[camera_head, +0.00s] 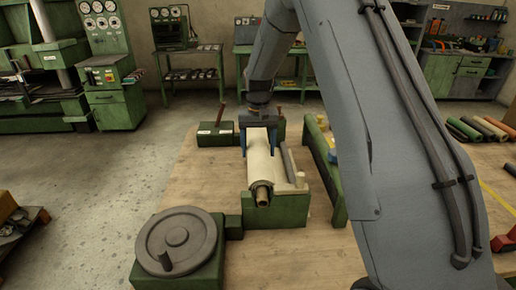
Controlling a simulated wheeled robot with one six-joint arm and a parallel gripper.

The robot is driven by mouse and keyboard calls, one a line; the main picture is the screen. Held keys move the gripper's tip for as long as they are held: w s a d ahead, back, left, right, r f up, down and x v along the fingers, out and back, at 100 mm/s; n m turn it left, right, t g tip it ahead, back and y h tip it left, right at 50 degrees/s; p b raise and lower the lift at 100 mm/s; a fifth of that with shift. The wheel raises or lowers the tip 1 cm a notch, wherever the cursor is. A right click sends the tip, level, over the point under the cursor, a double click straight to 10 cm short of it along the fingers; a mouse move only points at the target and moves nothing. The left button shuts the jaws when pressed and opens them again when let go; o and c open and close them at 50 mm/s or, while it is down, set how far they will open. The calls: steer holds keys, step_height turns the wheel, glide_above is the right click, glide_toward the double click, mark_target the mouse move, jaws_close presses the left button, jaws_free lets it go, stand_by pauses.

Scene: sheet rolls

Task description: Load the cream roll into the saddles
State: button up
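The cream roll (261,168) lies lengthwise, pointing toward me, with a brown core (263,194) sticking out of its near end. My gripper (258,148) points down over the far part of the roll. Its two blue fingers straddle the roll, close against both sides, and look shut on it. The near green saddle block (285,214) is under the core end; whether the core rests in it or hangs just above, I cannot tell. The far green support (281,131) is partly hidden behind my gripper.
A grey handwheel (177,240) on a green base stands front left. Several coloured rolls (480,128) lie far right.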

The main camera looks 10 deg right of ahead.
steer(key=shift+w+f, duration=0.1)
steer(key=shift+f, duration=0.05)
steer(key=o, duration=2.1)
steer(key=shift+f, duration=0.1)
step_height(320, 180, up, 13)
steer(key=b, duration=0.2)
steer(key=shift+b, duration=0.35)
